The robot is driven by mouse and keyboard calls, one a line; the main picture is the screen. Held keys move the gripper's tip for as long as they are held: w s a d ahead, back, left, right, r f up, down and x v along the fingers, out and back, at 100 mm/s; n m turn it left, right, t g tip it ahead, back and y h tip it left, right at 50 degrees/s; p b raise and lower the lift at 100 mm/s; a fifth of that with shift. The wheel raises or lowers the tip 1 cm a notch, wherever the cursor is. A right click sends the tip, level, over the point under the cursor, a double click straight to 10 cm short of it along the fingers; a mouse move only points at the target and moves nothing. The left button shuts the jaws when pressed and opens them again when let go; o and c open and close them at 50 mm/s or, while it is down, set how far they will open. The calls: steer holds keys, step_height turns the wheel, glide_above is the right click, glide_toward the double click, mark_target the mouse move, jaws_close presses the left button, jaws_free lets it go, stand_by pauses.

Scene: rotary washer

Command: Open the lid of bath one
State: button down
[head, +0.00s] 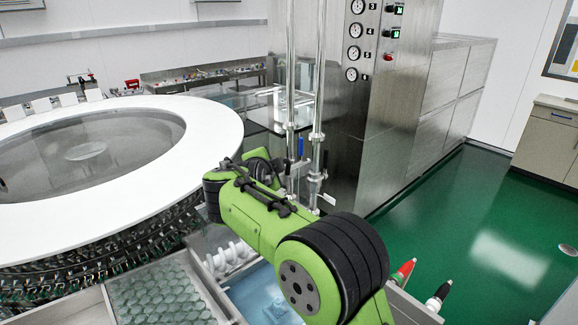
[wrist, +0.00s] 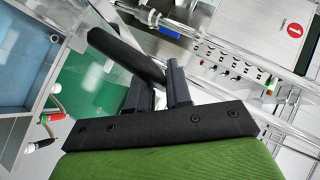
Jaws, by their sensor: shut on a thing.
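In the wrist view my gripper (wrist: 158,84) has its two black fingers closed around the end of a thick black cylindrical handle (wrist: 118,50). The handle slants up to the left from between the fingers. A clear, glass-like panel (wrist: 68,48) shows beside the handle's far end; I cannot tell for sure how the two join. A round red sign with a white 1 (wrist: 293,29) is at the upper right. In the head view my green arm covers the gripper and the handle. A bath with pale blue inside (head: 262,300) shows partly under the arm.
A large white-rimmed rotary washer (head: 215,135) stands at the left. A steel cabinet with gauges (head: 372,110) and vertical steel pipes (head: 318,95) stand close behind my arm.

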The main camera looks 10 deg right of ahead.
steer(key=shift+w, duration=0.2)
stand_by(0.3)
steer(key=c, duration=1.2)
jaws_free()
steer(key=shift+o, duration=0.2)
steer(key=shift+a, duration=0.1)
steer(key=b+v, duration=0.3)
steer(key=v, duration=1.3)
steer(key=s+d+f+n+g+y, duration=0.25)
steer(key=s+d+f+n, duration=0.25)
steer(key=s+d+n, duration=0.45)
steer(key=s+d+f+n+g+y, duration=0.1)
steer(key=s+d+f+n+g, duration=0.1)
steer(key=s+f, duration=0.4)
steer(key=s+d+f+n+g+y+b, duration=0.1)
steer(key=s+f+n, duration=0.4)
steer(key=s, duration=0.7)
step_height(320, 180, down, 3)
steer(key=shift+s+d+r+g, duration=0.2)
steer(key=shift+d+g, duration=0.25)
steer(key=shift+g, duration=0.2)
